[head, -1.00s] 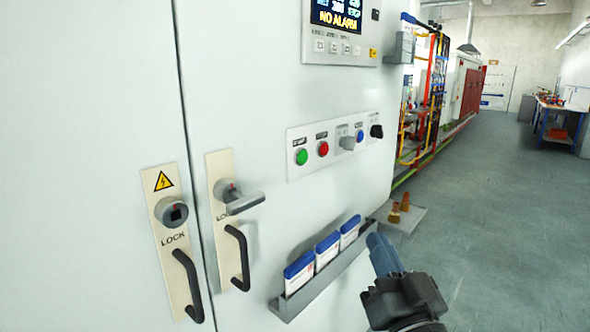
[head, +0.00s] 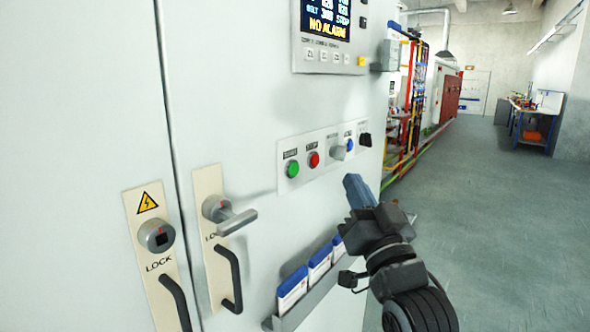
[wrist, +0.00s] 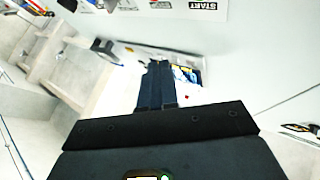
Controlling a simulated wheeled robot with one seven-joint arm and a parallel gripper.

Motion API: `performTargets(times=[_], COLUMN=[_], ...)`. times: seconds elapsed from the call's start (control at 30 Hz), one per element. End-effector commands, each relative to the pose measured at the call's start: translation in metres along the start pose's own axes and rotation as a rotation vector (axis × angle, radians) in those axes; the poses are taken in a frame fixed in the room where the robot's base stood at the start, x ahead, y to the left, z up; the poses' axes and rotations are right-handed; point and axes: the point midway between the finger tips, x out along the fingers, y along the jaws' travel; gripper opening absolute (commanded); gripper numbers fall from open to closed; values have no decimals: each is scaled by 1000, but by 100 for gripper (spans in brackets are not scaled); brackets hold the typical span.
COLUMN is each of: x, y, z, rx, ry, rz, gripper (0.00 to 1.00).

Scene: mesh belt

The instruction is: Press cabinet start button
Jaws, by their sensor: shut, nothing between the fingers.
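The start button is the round green button (head: 292,169) at the left end of the button panel (head: 318,178) on the light grey cabinet. A red button (head: 314,160) sits to its right. My gripper (head: 355,182) is shut and empty. In the head view it is to the right of and slightly below the green button, apart from it, with its fingers pointing up. In the wrist view the shut fingers (wrist: 155,75) point up past the card holder, and a label reading START (wrist: 205,5) shows at the top edge. The green button itself is not clear there.
A grey selector knob (head: 338,152), a blue button (head: 349,145) and a black knob (head: 365,140) share the panel. A holder with blue-topped cards (head: 292,290) is below. Door handles (head: 228,275) stick out at left. Open floor lies right.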

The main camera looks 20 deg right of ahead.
Motion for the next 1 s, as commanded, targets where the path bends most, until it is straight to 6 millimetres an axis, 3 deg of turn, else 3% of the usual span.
performTargets(times=[0.37, 0.43, 1.0], x=[14, 14, 54], y=[-12, -13, -41], z=[8, 18, 43], rx=[0, -1, 0], ry=[-2, 2, 1], rz=[-4, -5, -2], gripper=[0, 0, 0])
